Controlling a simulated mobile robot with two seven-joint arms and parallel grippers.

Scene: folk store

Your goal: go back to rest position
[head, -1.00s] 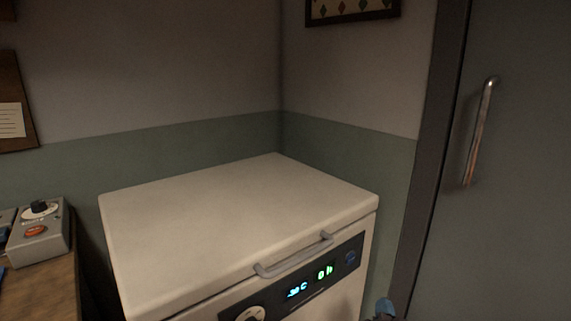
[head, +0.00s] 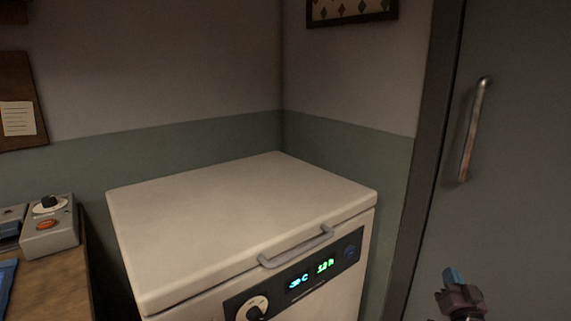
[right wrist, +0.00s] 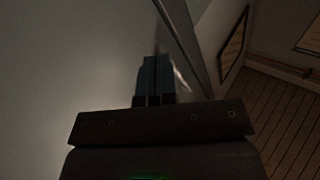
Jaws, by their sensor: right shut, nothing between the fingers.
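My right gripper (head: 453,277) shows at the lower right of the head view, in front of the grey door and to the right of the white chest freezer (head: 240,215). Its blue fingers are together and hold nothing; they also show in the right wrist view (right wrist: 155,76). My left gripper is in neither view. The freezer's lid is down. Its front panel has a knob (head: 252,308) and a lit display (head: 312,273) with blue and green characters.
A grey door (head: 520,190) with a metal handle (head: 473,130) stands at the right. A wooden counter (head: 62,278) with a grey control box (head: 50,236) is at the left. Walls close off the corner behind the freezer.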

